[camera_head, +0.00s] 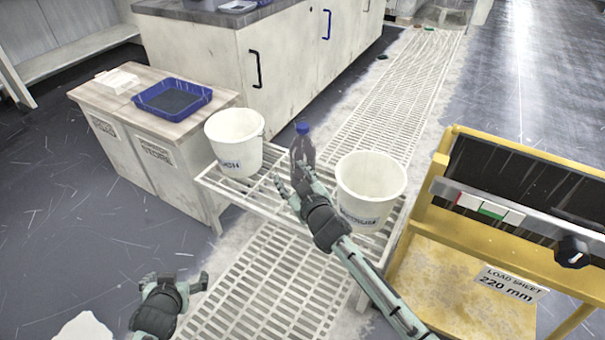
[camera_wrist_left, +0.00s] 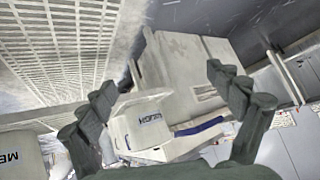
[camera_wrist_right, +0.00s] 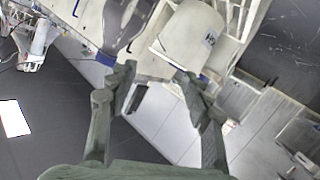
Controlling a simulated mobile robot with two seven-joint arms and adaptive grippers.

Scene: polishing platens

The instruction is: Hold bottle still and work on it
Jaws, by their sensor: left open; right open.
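A dark, see-through bottle (camera_head: 303,152) with a blue cap (camera_head: 302,127) stands upright on a white slatted stand (camera_head: 270,190), between two white buckets. My right gripper (camera_head: 292,178) is open, with its fingers close in front of the bottle's lower part. They overlap it in the head view, and I cannot tell whether they touch. In the right wrist view the bottle (camera_wrist_right: 124,22) shows beyond the open fingers (camera_wrist_right: 157,80), not between them. My left gripper (camera_head: 178,280) is open and empty, low at the left front, well away from the bottle. It is also open in the left wrist view (camera_wrist_left: 162,82).
The left bucket (camera_head: 236,143) and right bucket (camera_head: 370,185) stand close beside the bottle. A wooden-topped cabinet (camera_head: 130,100) with a blue tray (camera_head: 172,84) is at left. A yellow cart (camera_head: 430,260) stands at right. Floor around my left gripper is open.

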